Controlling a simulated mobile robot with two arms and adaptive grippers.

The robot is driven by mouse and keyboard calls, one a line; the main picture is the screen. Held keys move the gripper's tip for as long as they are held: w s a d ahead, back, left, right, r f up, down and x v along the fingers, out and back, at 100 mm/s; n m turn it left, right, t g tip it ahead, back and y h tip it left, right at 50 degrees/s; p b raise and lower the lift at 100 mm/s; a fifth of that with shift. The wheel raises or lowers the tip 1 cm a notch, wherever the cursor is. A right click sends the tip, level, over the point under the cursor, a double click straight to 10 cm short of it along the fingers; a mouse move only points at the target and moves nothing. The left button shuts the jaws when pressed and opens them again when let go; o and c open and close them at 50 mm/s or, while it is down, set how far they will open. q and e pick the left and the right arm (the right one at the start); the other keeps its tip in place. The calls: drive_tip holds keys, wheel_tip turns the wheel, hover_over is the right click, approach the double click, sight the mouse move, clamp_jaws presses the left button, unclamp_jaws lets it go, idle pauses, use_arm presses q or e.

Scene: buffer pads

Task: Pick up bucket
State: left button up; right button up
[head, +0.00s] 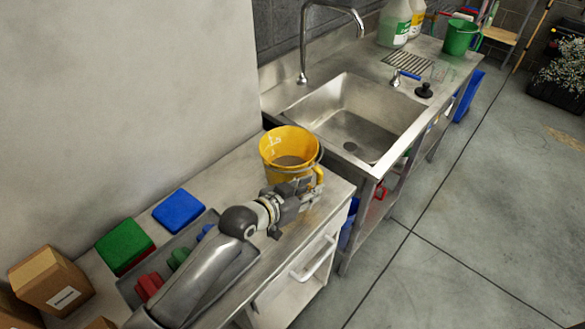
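A yellow bucket (278,149) stands upright on the metal counter beside the sink. Its thin handle hangs down its front side, with a yellow grip at the right. My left gripper (312,187) is right in front of the bucket, at the handle, and overlaps the bucket's lower front in the picture. Whether its fingers touch or close on the handle is too small to tell. A green bucket (460,38) stands at the far end of the sink counter. My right gripper is not in view.
A metal sink (350,118) with a tall faucet (303,45) lies behind the yellow bucket. Blue (179,211) and green (124,246) pads, a tray with coloured pieces and a cardboard box (50,281) are on the left. A wall borders the counter; open floor lies right.

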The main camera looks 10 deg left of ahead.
sight(317, 184)
use_arm(q)
drive_tip(key=shift+w+d+f+p, duration=0.1)
drive_tip(key=shift+w+d+p, duration=0.2)
drive_tip(key=shift+w, duration=0.2)
drive_tip(key=shift+w+d+p, duration=0.3)
drive_tip(key=shift+w, duration=0.2)
drive_tip(key=shift+x, duration=0.9)
drive_tip(key=shift+w+d+f, duration=0.25)
drive_tip(key=shift+w+f, duration=0.05)
drive_tip(key=shift+w, duration=0.05)
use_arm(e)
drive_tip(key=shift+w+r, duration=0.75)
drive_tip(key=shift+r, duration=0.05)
use_arm(q)
clamp_jaws()
drive_tip(key=shift+r, duration=0.15)
